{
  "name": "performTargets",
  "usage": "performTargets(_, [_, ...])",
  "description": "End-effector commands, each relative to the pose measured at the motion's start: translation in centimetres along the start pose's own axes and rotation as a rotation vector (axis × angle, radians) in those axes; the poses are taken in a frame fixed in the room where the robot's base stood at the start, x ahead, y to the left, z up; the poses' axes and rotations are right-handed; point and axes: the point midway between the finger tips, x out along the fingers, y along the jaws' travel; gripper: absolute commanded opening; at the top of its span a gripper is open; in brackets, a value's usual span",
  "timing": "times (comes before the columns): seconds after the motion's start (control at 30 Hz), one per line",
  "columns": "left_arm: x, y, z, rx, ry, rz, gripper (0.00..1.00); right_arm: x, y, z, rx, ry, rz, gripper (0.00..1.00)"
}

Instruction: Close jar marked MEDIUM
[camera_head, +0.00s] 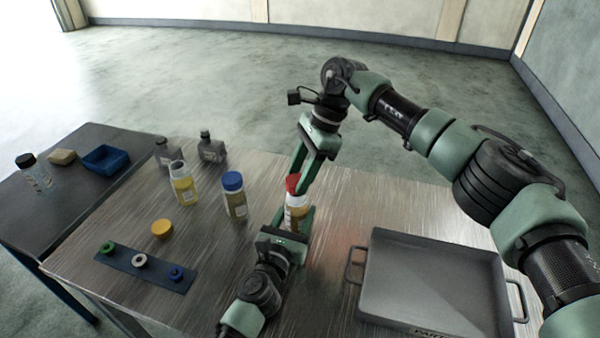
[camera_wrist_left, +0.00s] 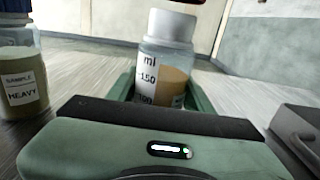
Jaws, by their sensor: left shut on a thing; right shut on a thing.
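A clear jar (camera_head: 297,218) with amber liquid stands upright in my left gripper (camera_head: 294,222), which is shut on its body. In the left wrist view the jar (camera_wrist_left: 165,75) shows a white neck and a millilitre scale. No MEDIUM label is readable. My right gripper (camera_head: 294,184) comes from above and is shut on a red cap (camera_head: 292,182) over this jar. In the left wrist view the red cap's dark underside (camera_wrist_left: 192,2) shows at the top edge, with a small gap above the neck.
A blue-capped jar (camera_head: 235,200) marked HEAVY (camera_wrist_left: 22,90) stands to the left. An open yellow jar (camera_head: 183,188), a loose yellow cap (camera_head: 162,229), two grey bottles and a strip with rings (camera_head: 150,268) lie further left. A metal tray (camera_head: 440,285) is at right.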

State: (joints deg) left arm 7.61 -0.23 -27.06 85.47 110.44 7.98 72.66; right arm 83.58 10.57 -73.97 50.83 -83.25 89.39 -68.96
Motion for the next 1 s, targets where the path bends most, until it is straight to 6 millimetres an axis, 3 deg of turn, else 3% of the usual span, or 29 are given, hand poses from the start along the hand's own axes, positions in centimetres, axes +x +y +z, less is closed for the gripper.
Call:
performTargets(0.27, [0.0, 0.0, 0.0, 0.000, 0.000, 0.000, 0.00, 1.4, 0.0, -0.6, 0.002, 0.000, 0.001, 0.06])
performTargets(1.0, [0.0, 0.0, 0.0, 0.000, 0.000, 0.000, 0.00, 1.8, 0.0, -0.7, 0.003, 0.000, 0.000, 0.06])
